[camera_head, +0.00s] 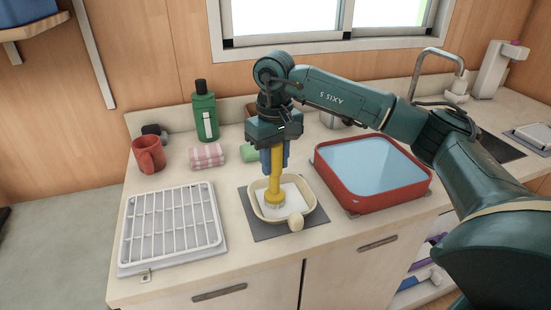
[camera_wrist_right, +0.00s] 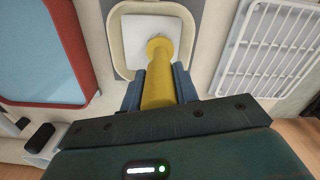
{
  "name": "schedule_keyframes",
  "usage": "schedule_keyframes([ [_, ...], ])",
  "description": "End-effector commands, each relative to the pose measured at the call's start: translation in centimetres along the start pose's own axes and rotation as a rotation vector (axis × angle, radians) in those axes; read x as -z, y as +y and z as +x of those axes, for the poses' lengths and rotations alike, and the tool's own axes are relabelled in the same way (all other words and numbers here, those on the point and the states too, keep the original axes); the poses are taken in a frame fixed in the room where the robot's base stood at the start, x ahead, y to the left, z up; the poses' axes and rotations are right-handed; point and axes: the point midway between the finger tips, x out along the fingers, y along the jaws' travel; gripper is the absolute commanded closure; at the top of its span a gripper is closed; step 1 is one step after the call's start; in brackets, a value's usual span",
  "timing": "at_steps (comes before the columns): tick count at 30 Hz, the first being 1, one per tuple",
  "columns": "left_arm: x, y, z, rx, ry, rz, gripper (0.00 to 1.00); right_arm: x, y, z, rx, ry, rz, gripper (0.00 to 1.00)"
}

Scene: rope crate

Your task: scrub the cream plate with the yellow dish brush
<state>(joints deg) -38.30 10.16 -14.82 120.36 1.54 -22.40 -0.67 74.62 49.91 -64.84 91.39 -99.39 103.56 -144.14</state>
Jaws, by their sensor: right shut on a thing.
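The cream plate (camera_head: 257,208) is a squarish dish with raised sides and a stubby handle, lying on a dark grey mat (camera_head: 262,230) on the counter. A white square shows on its inside. The yellow dish brush (camera_head: 275,178) stands nearly upright with its bristle end down inside the plate. My right gripper (camera_head: 274,160) is shut on the brush handle, above the plate. In the right wrist view the brush (camera_wrist_right: 159,75) runs from between the fingers (camera_wrist_right: 158,88) to the plate (camera_wrist_right: 117,45). Whether the bristles touch the plate is hard to tell. My left gripper is not in view.
A red basin (camera_head: 372,203) of water stands close right of the mat. A white drying rack (camera_head: 172,228) lies to the left. Behind are a red mug (camera_head: 149,155), a green bottle (camera_head: 205,115), a striped cloth (camera_head: 207,155) and a tap (camera_head: 438,55).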

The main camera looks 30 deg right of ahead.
Motion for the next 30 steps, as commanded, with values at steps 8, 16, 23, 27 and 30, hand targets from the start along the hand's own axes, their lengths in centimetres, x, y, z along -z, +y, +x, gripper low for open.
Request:
schedule_keyframes([
  [8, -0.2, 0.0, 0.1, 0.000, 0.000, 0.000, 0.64, -0.8, 0.6, 0.0, -0.002, 0.001, 0.002, 0.93],
  [16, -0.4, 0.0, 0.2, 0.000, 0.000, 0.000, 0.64, -1.8, 1.2, 0.0, -0.002, 0.001, 0.003, 0.93],
  [23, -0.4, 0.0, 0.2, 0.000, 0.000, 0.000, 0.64, -1.9, 1.2, -0.1, -0.002, 0.002, 0.003, 0.93],
  [27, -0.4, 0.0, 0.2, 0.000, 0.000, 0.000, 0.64, -1.8, 1.2, -0.1, -0.002, 0.002, 0.003, 0.93],
  [30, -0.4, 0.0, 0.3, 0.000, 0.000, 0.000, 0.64, -1.8, 1.2, 0.0, -0.002, 0.002, 0.003, 0.93],
])
